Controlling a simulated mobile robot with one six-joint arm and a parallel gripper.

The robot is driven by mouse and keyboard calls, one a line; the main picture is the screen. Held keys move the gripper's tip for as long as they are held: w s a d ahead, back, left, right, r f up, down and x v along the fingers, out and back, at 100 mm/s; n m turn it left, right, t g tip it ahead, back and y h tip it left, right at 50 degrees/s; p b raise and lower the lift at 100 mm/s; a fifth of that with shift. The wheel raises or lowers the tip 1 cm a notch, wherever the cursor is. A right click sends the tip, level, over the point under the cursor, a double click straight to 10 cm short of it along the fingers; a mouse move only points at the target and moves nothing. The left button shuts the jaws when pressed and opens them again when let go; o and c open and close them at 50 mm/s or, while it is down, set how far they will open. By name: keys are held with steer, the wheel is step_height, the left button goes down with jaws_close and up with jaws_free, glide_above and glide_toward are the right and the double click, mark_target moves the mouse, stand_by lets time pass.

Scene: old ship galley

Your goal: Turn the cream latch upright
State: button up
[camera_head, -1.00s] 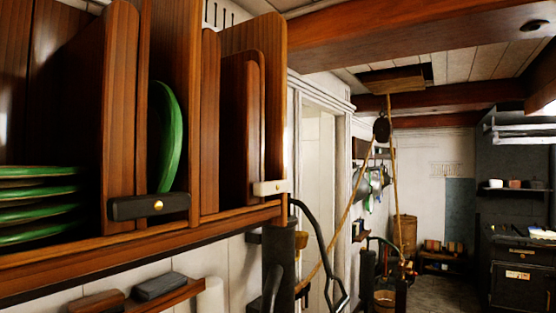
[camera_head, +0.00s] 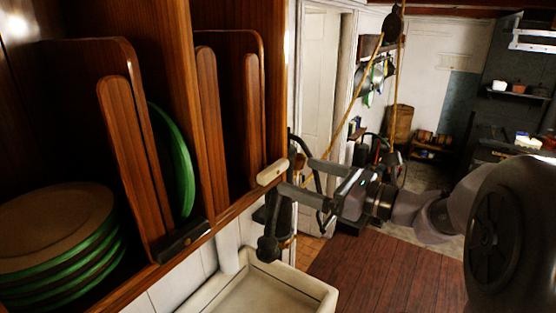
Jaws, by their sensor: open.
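The cream latch (camera_head: 272,173) is a short pale bar on the front rail of the wooden plate rack. It lies lengthwise along the rail, at the foot of the right-hand slot. My gripper (camera_head: 297,176) is just right of the latch, its two grey fingers pointing left towards it. The fingers are apart, with nothing seen between them. The lower fingertip is close to the latch's right end; I cannot tell whether they touch.
A black latch (camera_head: 182,243) lies along the rail further left, below a green plate (camera_head: 182,160). Stacked green-rimmed plates (camera_head: 60,235) fill the left compartment. A pale sink (camera_head: 275,290) and a dark fitting (camera_head: 268,245) are below the rack. Wooden floor (camera_head: 385,270) lies to the right.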

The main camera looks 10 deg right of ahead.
mark_target(278, 168)
steer(key=p+x, duration=0.1)
steer(key=x, duration=0.5)
steer(key=shift+w+a, duration=0.2)
steer(key=c, duration=1.1)
